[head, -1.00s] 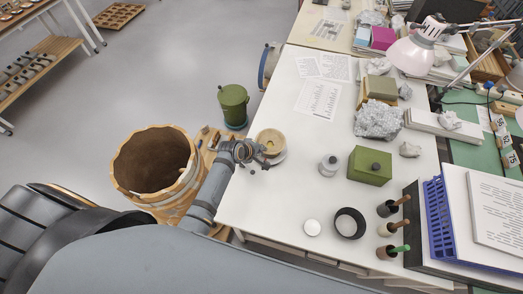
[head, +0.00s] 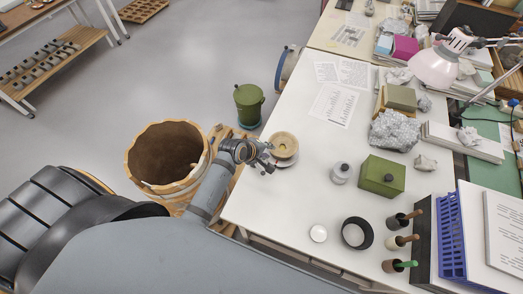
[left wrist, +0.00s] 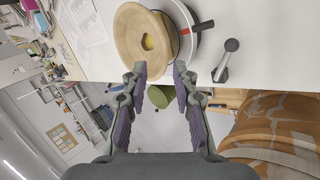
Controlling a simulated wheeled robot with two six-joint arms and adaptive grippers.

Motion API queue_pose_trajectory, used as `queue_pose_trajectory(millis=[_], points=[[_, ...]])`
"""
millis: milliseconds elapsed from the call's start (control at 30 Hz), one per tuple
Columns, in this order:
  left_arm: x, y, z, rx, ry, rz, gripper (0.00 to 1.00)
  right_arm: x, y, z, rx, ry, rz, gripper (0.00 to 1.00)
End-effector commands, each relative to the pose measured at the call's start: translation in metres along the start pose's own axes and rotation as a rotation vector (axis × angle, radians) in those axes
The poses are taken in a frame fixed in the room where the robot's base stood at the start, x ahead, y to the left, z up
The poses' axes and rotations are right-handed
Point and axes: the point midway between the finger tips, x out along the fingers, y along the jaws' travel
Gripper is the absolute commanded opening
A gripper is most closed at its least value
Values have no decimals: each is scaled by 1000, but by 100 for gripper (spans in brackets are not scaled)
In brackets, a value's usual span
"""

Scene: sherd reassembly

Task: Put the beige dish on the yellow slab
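The beige dish (head: 284,144) is round and shallow, at the table's left edge. The dish appears to sit on a pale round stand (left wrist: 190,42). I cannot make out a yellow slab elsewhere. My left gripper (head: 266,157) is just left of the dish. In the left wrist view the left gripper (left wrist: 160,82) is open and empty, its fingers short of the dish. My right gripper is not in view.
A grey-white bottle (head: 341,173), green box (head: 381,176), black ring (head: 357,233) and white disc (head: 318,233) stand on the white table (head: 285,210). A wooden tub (head: 197,170) and green canister (head: 249,104) stand beyond its left edge. The table's front left is clear.

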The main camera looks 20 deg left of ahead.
Motion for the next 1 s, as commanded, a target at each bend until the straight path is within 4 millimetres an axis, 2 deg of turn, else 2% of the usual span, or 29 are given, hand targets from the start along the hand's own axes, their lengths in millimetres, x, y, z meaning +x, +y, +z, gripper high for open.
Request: queue_pose_trajectory(millis=[133, 333, 1000], points=[[-34, -1, 0, 2, 1, 0, 28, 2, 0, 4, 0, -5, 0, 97], [-59, 0, 0, 1, 0, 0, 28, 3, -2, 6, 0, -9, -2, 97], [-62, 0, 0, -1, -1, -1, 28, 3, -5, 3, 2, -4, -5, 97]])
